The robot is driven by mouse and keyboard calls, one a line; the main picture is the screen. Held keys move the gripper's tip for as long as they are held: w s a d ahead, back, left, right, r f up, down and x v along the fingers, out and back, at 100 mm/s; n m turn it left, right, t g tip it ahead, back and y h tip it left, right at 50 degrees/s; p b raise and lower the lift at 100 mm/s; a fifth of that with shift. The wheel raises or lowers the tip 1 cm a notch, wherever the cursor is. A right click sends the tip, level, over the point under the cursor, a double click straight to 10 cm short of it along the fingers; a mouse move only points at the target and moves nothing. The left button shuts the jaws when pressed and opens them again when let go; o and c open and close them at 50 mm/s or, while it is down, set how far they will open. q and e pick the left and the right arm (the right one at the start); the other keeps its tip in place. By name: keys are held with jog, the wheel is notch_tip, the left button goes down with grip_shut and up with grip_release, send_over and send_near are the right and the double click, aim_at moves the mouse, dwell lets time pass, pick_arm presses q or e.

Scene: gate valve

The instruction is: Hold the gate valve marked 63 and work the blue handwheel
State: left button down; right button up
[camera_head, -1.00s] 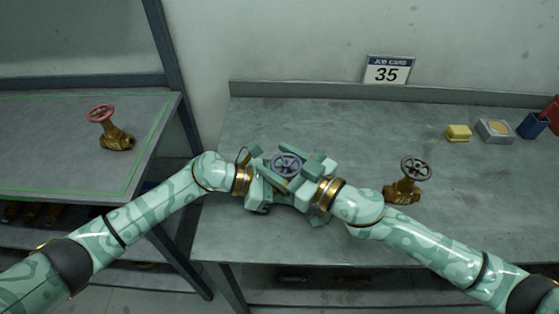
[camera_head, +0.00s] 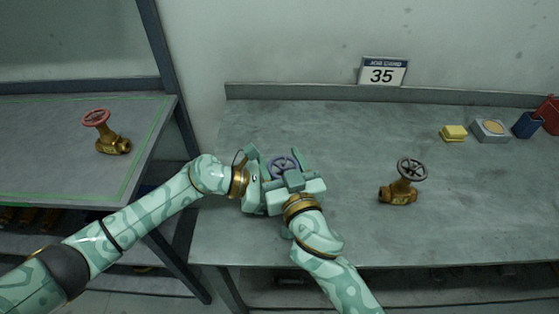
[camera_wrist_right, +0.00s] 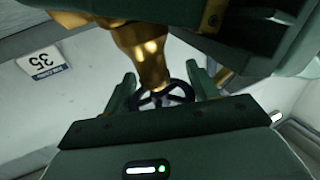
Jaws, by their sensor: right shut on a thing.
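The blue handwheel (camera_head: 284,167) of a gate valve shows between my two grippers above the bench. Its brass body is hidden in the head view. In the right wrist view the brass body (camera_wrist_right: 147,58) hangs down from the top edge, with the wheel (camera_wrist_right: 165,96) below it. My left gripper (camera_head: 262,178) is shut on the valve body, largely hiding it. My right gripper (camera_head: 287,166) is shut on the handwheel; its fingers (camera_wrist_right: 165,88) stand on either side of the rim. I cannot read any number on this valve.
A job card (camera_head: 382,72) reads 35. A brass valve with a dark wheel (camera_head: 402,182) stands right on the bench, and a red-wheeled valve (camera_head: 108,132) on the left table. A yellow block (camera_head: 453,133), grey box (camera_head: 490,130) and blue cup (camera_head: 526,125) sit at the back right.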

jog(key=shift+r, duration=0.1)
dwell(0.3)
jog(key=o, duration=1)
jog(key=shift+s+d, duration=0.1)
jog(key=shift+s, duration=0.05)
jog(key=v, duration=1.1)
jog(key=shift+s, duration=0.35)
